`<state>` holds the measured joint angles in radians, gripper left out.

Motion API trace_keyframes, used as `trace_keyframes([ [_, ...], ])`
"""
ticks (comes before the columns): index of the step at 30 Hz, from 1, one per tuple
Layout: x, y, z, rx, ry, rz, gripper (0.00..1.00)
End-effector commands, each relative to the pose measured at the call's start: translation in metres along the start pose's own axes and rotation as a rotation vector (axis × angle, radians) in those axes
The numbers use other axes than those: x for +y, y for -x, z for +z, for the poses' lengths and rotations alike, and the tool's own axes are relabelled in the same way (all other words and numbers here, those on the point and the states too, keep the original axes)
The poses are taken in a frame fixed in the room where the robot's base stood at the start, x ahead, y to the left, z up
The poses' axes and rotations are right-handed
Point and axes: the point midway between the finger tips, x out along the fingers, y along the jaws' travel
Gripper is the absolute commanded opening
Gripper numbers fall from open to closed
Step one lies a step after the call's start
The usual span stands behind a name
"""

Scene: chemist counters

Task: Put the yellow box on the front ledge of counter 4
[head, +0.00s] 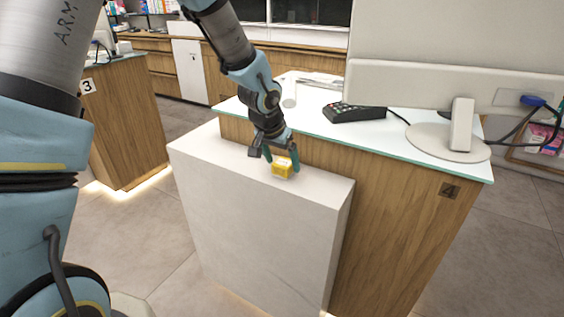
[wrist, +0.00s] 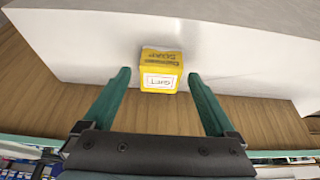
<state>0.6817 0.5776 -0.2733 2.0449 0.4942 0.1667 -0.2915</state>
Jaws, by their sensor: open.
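My gripper (head: 281,164) is right above and around the box, fingers pointing down. In the wrist view, the yellow box (wrist: 161,70) lies ahead of and between the fingertips of my open gripper (wrist: 158,76). There are gaps on both sides, so the fingers do not touch it. Printed lettering shows on the box. The white ledge (wrist: 90,45) shows behind it.
The glass counter top (head: 310,120) stands higher, behind the ledge, with a card terminal (head: 353,112) and a monitor on its stand (head: 461,130). Counter 3 (head: 125,120) is at the left. The ledge is bare on both sides of the box.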

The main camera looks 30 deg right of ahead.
Motion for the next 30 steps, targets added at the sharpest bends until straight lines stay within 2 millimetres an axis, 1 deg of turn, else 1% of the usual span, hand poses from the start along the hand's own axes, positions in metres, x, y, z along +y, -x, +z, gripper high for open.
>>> trace_keyframes([
  [9, -0.002, 0.065, -0.001, 0.004, 0.003, -0.003, 0.91],
  [12, -0.002, 0.084, -0.001, 0.003, 0.003, -0.003, 0.91],
  [15, -0.002, 0.099, -0.001, 0.003, 0.003, -0.002, 0.91],
  [18, -0.001, 0.108, 0.0, 0.002, 0.002, -0.001, 0.91],
  [21, 0.0, 0.113, 0.0, 0.0, 0.0, -0.001, 0.91],
  [26, 0.0, 0.114, 0.001, -0.001, 0.0, 0.0, 0.91],
  [28, -0.006, 0.115, 0.005, -0.006, 0.012, -0.008, 0.91],
  [29, -0.013, 0.116, 0.009, -0.012, 0.027, -0.015, 0.91],
  [30, -0.025, 0.117, 0.018, -0.023, 0.054, -0.03, 0.91],
])
